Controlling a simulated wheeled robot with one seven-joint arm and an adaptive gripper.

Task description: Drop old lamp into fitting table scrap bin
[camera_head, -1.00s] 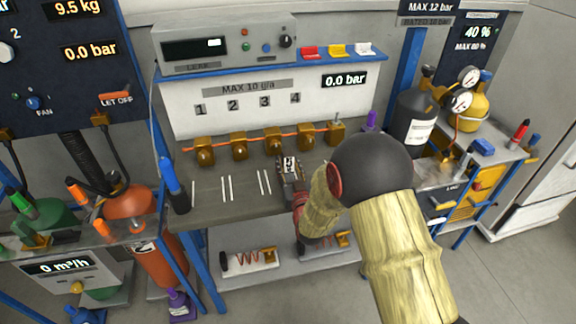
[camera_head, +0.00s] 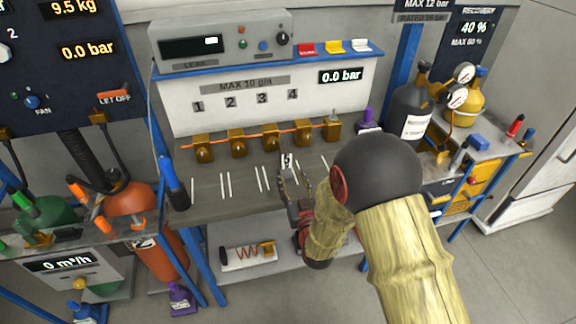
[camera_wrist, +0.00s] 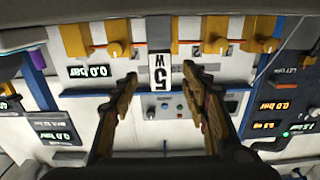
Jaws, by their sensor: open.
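My gripper (camera_head: 291,176) is open over the front part of the grey fitting table (camera_head: 215,207), right of its middle. In the wrist view its two brown fingers (camera_wrist: 161,84) stand apart. A small white piece marked with a 5 (camera_head: 287,160) shows at the fingertips. In the wrist view this piece (camera_wrist: 160,68) appears between the fingers, with a gap on each side. I cannot tell whether it is the old lamp. I cannot make out a scrap bin for certain. My arm hides the right part of the table.
Several brass valves (camera_head: 238,143) on an orange line stand behind my gripper. A blue-topped bottle (camera_head: 174,184) stands at the table's left edge. A spring set (camera_head: 248,254) lies on the lower shelf. A dark cylinder (camera_head: 409,118) stands to the right.

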